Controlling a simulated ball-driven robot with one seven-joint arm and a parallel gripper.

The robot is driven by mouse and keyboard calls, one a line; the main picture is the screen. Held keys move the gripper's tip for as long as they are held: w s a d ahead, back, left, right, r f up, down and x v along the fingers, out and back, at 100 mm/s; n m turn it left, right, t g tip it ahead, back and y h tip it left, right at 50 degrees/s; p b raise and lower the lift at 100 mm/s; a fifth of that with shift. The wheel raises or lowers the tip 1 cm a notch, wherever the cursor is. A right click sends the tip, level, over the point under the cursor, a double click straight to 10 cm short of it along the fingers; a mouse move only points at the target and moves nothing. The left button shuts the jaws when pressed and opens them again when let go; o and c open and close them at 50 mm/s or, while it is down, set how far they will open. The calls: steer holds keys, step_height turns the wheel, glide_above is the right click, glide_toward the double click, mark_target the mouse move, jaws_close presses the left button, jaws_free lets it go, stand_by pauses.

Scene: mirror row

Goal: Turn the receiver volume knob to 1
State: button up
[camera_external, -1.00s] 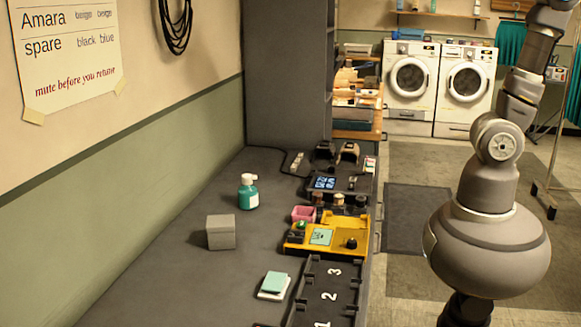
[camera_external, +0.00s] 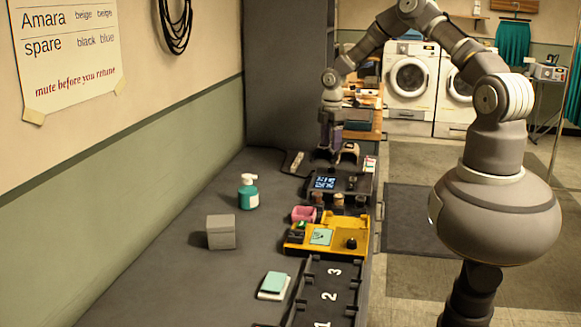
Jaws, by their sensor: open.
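The receiver (camera_external: 345,187) is a dark box with a lit blue display on the counter, toward the far end. Small knobs (camera_external: 352,181) show on it to the right of the display; they are too small for their setting to be read. My gripper (camera_external: 327,152) points down behind the receiver, by the dark and beige items at the counter's far end. It is open, and it looks apart from the receiver. Its fingertips are small and partly lost against the dark items.
A teal bottle (camera_external: 248,196) and a grey box (camera_external: 221,233) stand to the left. A tall grey cabinet (camera_external: 288,75) rises behind.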

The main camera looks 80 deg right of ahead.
mark_target(331, 167)
steer(key=f, duration=0.3)
steer(key=f+b, duration=0.1)
steer(key=f, duration=0.1)
steer(key=f+b, duration=0.1)
steer(key=f, duration=0.2)
steer(key=shift+s+f, duration=0.25)
steer(key=shift+f, duration=0.1)
jaws_close()
